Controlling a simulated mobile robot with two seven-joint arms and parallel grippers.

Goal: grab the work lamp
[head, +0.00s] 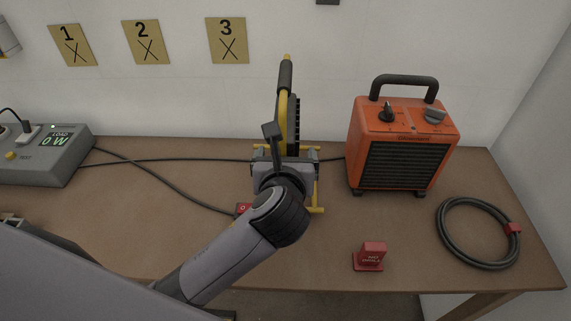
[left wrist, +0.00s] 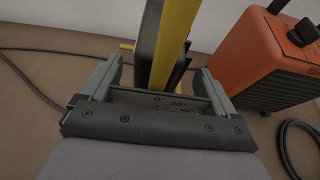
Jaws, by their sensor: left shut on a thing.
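The work lamp (head: 294,122) stands near the back middle of the table, with a yellow frame, a black finned body and a black grip on top. Its yellow bar also shows in the left wrist view (left wrist: 172,45). My left gripper (head: 286,158) is shut on the lamp, reaching it from the front. In the left wrist view my left gripper's fingers (left wrist: 160,82) stand on either side of the lamp's black and yellow parts. My wrist hides the lamp's lower front. My right gripper is not in view.
An orange heater (head: 402,145) stands close right of the lamp. A coiled black cable (head: 442,232) and a small red block (head: 370,256) lie at the front right. A grey load meter (head: 45,155) sits at left, with cables crossing the table. A red switch (head: 243,208) lies beside my wrist.

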